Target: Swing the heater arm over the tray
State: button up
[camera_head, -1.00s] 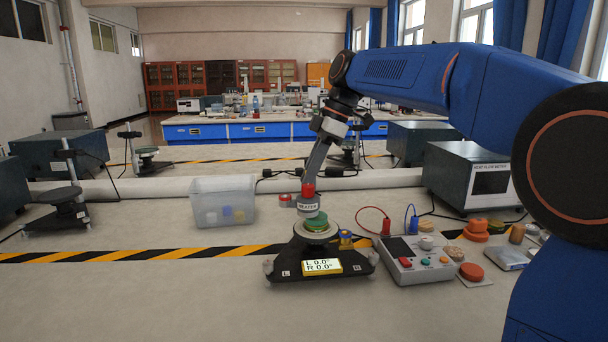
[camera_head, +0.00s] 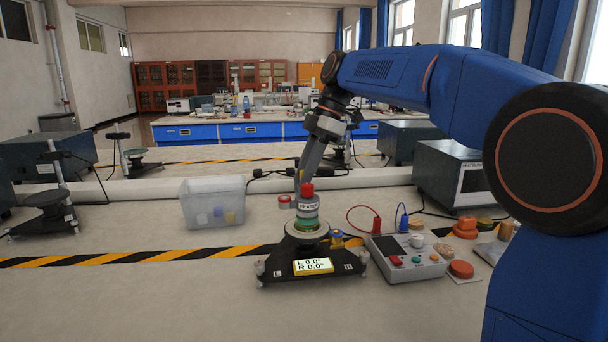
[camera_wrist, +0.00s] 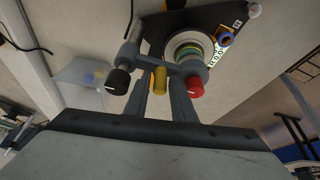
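The heater (camera_head: 308,206), a grey labelled cylinder with a red cap, stands above a green disc (camera_head: 306,223) on the round tray (camera_head: 293,235) in the head view. In the wrist view the red cap (camera_wrist: 194,88) is at the right end of the grey heater arm (camera_wrist: 173,68), which runs left to a post with a black knob (camera_wrist: 118,82). A yellow upright handle (camera_wrist: 160,79) on the arm lies between my gripper's (camera_wrist: 161,88) two fingers. The fingers are apart, with gaps visible beside the handle.
The black stand's display (camera_head: 313,266) reads 0.0 for L and R. A clear bin (camera_head: 212,205) is at left. A control box (camera_head: 405,257) with red and blue leads is at right, near an orange knob (camera_head: 461,270). The bench front is clear.

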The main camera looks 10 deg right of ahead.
dwell(0.3)
jog(key=v, duration=1.7)
jog(key=shift+r, duration=0.15)
